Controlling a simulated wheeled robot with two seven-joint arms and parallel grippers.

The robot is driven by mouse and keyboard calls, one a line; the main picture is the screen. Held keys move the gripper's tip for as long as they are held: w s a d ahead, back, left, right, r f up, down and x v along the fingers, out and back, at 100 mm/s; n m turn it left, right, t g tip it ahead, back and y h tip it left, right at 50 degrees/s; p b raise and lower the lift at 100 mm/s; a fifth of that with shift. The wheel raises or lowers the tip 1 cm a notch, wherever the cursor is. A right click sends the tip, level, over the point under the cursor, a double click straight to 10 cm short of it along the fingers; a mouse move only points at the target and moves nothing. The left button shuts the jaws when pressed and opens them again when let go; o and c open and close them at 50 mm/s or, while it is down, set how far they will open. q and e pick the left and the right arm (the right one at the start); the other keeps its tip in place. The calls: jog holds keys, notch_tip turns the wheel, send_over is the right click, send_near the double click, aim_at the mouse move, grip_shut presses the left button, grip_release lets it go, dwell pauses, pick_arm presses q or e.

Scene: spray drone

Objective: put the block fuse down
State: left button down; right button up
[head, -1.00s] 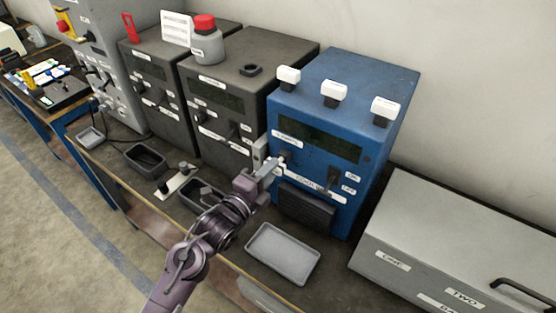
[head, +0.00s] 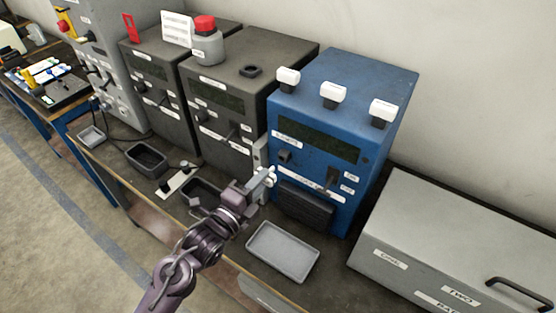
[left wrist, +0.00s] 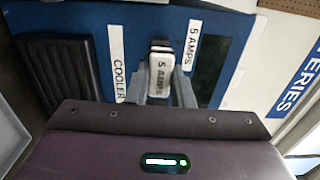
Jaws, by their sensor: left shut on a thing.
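My left gripper (head: 266,178) is shut on a small white block fuse marked "5 AMPS" (left wrist: 160,76), which sits between the fingertips in the left wrist view. In the head view the fuse is too small to make out well. The gripper is in front of the lower left of the blue unit (head: 312,150), just below its dark socket (head: 285,156). A shallow grey tray (head: 283,254) lies empty on the bench below and right of the gripper. My right gripper is not in view.
Three white-topped pieces stand on the blue unit, including one at its left (head: 289,76). A black vent (head: 304,204) is on its front. A dark bin (head: 146,158) and white strip (head: 178,181) lie left. A grey lidded box (head: 450,245) stands right.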

pick_arm(q)
jog(key=shift+s+a, duration=0.15)
jog(key=shift+s, duration=0.05)
dwell(0.5)
jog(key=s+a+n+t+y+b, duration=0.1)
jog(key=s+a+n+y+b, duration=0.1)
jog(key=s+a+y, duration=0.3)
jog(key=s+a+f+n+t+y+b, duration=0.1)
jog(key=s+a+n+y, duration=0.4)
jog(key=a, duration=0.6)
jog(key=shift+s+a+t+y+b, duration=0.3)
jog(key=shift+s+t+b, duration=0.5)
jog(key=shift+s, duration=0.4)
jog(key=shift+f, duration=0.15)
